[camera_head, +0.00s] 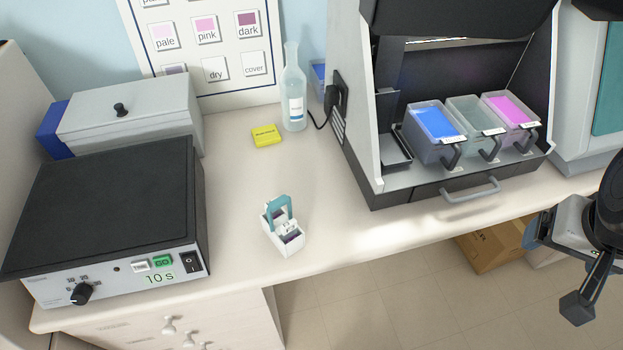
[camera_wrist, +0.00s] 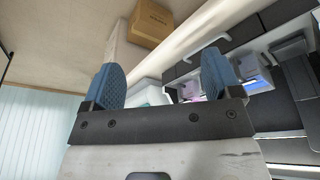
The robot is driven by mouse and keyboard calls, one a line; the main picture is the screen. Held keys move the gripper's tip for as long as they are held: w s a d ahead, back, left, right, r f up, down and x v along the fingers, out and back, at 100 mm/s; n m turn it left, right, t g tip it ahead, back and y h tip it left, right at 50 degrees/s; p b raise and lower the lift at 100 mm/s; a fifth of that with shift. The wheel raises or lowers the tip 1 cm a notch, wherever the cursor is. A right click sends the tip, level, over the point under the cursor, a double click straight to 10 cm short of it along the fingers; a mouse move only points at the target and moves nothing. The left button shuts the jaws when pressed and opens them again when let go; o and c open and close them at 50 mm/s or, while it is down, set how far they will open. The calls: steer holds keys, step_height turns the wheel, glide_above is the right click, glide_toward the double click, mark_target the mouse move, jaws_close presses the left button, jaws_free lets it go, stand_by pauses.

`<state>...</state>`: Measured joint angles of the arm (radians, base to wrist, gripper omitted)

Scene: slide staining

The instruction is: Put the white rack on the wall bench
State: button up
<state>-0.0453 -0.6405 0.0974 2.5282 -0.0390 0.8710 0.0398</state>
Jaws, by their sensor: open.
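The white rack (camera_head: 271,237) stands upright on the cream bench (camera_head: 345,235) along the wall, near its front edge in the head view. It has a teal handle on top and dark slides show inside it. My gripper (camera_head: 554,268) is at the far right of the head view, in front of the bench and well apart from the rack. Its two blue-padded fingers stand wide apart with nothing between them in the wrist view (camera_wrist: 160,82). The rack is not visible in the wrist view.
A black-topped hot plate (camera_head: 105,205) stands left of the rack. A grey hood with blue, clear and pink trays (camera_head: 470,180) stands right. A bottle (camera_head: 294,95) and yellow block (camera_head: 266,136) stand behind. A cardboard box (camera_head: 495,245) is on the floor.

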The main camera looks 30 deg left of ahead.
steer(key=w+a+f+n+t+y, duration=0.1)
steer(key=w+a+n+t, duration=0.1)
steer(key=a, duration=0.3)
steer(key=w+a+f+n+t, duration=0.1)
steer(key=w+a+f, duration=0.1)
steer(key=a, duration=0.3)
steer(key=n+g+y, duration=0.1)
steer(key=n+y, duration=0.9)
steer(key=y, duration=0.2)
glide_toward(279, 202)
steer(key=a, duration=0.2)
steer(key=shift+w+a+f, duration=0.25)
steer(key=shift+w+f, duration=0.15)
steer(key=shift+w, duration=0.05)
steer(key=shift+x, duration=1.25)
steer(key=shift+f, duration=0.1)
